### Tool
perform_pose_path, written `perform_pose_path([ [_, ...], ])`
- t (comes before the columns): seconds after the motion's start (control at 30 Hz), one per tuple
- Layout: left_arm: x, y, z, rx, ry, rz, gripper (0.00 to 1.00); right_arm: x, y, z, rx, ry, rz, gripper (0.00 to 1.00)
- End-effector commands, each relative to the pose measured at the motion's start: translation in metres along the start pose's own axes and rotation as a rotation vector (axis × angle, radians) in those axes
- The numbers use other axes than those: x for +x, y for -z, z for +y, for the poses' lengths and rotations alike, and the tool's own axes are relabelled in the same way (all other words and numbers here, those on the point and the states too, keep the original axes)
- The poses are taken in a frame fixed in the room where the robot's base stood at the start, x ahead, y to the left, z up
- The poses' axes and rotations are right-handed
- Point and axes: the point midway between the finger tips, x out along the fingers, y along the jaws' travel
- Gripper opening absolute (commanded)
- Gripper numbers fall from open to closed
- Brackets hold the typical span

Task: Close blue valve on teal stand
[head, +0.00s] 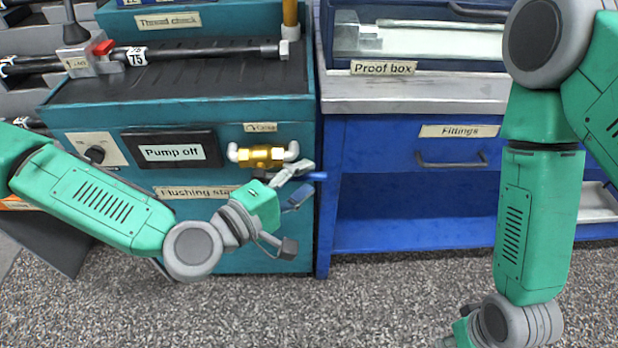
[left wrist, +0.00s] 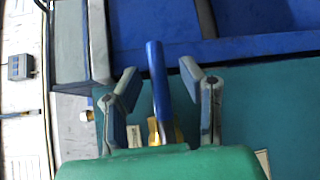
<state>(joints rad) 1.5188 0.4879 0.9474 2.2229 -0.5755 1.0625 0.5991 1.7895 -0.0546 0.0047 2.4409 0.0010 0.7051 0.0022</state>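The teal stand (head: 222,112) is at the left in the head view. A brass valve (head: 261,155) with pale pipe elbows sits on its front, under a small label. Its blue handle (head: 316,176) points right, past the stand's edge. My left gripper (head: 296,184) is at the handle. In the left wrist view, the blue handle (left wrist: 157,78) stands between the two spread fingers of my left gripper (left wrist: 160,105), with gaps on both sides. Some brass (left wrist: 167,132) shows behind the gripper. My right gripper (head: 462,334) is mostly cut off at the bottom edge; its fingers are hidden.
A blue bench (head: 365,150) with a "Fittings" drawer (head: 451,152) stands right beside the stand. A "Pump off" panel (head: 173,150) and a black knob (head: 95,155) are left of the valve. A red-handled clamp (head: 103,47) is on top. The speckled floor in front is clear.

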Motion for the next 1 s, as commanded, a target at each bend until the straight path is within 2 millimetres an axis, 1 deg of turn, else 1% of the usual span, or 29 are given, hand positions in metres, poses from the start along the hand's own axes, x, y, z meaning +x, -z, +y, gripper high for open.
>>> perform_pose_path([
  [0.03,0.006,0.000,-0.001,0.001,-0.001,-0.001,0.35,0.003,0.000,0.000,0.000,0.000,0.000,0.40],
  [0.1,0.011,0.000,-0.001,0.001,-0.001,0.000,0.35,0.003,0.000,0.000,0.000,0.000,0.000,0.40],
  [0.2,0.015,-0.001,0.000,0.000,0.000,0.000,0.35,0.004,0.000,0.000,0.000,0.000,0.000,0.40],
  [0.47,0.016,0.000,0.000,0.000,0.000,0.000,0.35,0.004,0.000,0.000,0.000,0.000,0.000,0.40],
  [0.57,0.016,0.000,0.000,0.000,0.000,0.000,0.03,0.004,0.000,0.000,0.000,0.000,0.000,0.40],
  [0.6,0.016,0.000,0.000,0.000,0.000,0.000,0.00,0.004,0.000,0.000,0.000,0.000,0.000,0.40],
  [0.87,0.015,-0.001,0.000,0.006,0.008,0.001,0.00,0.001,0.000,0.000,0.000,0.000,0.000,0.40],
  [1.0,0.015,0.000,-0.002,0.031,0.032,0.007,0.00,-0.007,0.000,0.000,0.000,0.000,0.000,0.40],
])
